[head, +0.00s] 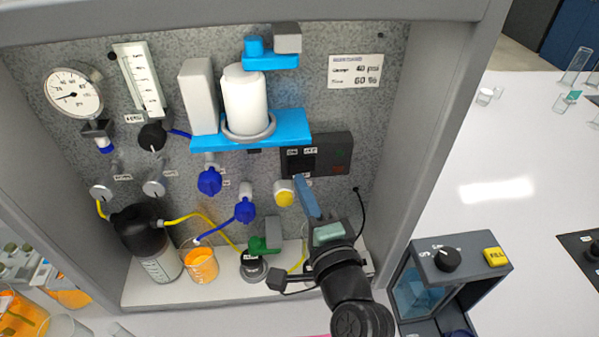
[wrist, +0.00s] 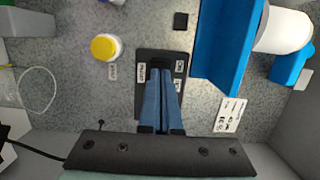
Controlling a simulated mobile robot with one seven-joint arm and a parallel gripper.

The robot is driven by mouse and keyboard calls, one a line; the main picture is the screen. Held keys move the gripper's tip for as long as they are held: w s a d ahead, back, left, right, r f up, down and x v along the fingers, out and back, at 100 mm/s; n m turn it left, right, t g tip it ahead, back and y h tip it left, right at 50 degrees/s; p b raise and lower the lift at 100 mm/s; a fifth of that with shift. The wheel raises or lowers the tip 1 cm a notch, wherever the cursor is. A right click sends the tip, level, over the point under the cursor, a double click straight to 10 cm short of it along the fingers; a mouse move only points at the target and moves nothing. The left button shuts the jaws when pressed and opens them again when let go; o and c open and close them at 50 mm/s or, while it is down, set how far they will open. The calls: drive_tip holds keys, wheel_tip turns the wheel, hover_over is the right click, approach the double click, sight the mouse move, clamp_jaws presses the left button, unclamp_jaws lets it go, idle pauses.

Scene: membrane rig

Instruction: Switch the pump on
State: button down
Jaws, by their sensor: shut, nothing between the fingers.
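A yellow-capped knob (head: 284,193) and blue valves (head: 245,209) are left of my gripper. A blue shelf (head: 290,127) with a white canister (head: 244,98) juts out above. A black cable (head: 357,215) hangs at the right. An orange-filled beaker (head: 201,266) stands below.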

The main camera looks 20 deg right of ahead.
sight(302, 166)
drive_tip(key=shift+w, duration=1.05)
drive_tip(key=shift+d+p, duration=0.1)
drive_tip(key=shift+p, duration=0.25)
drive_tip(key=shift+w+r+p, duration=0.1)
drive_tip(key=shift+r+p, duration=0.1)
drive_tip(key=shift+p, duration=0.25)
drive_tip(key=shift+f+m+h, duration=0.25)
drive_tip(key=shift+m+h, duration=0.05)
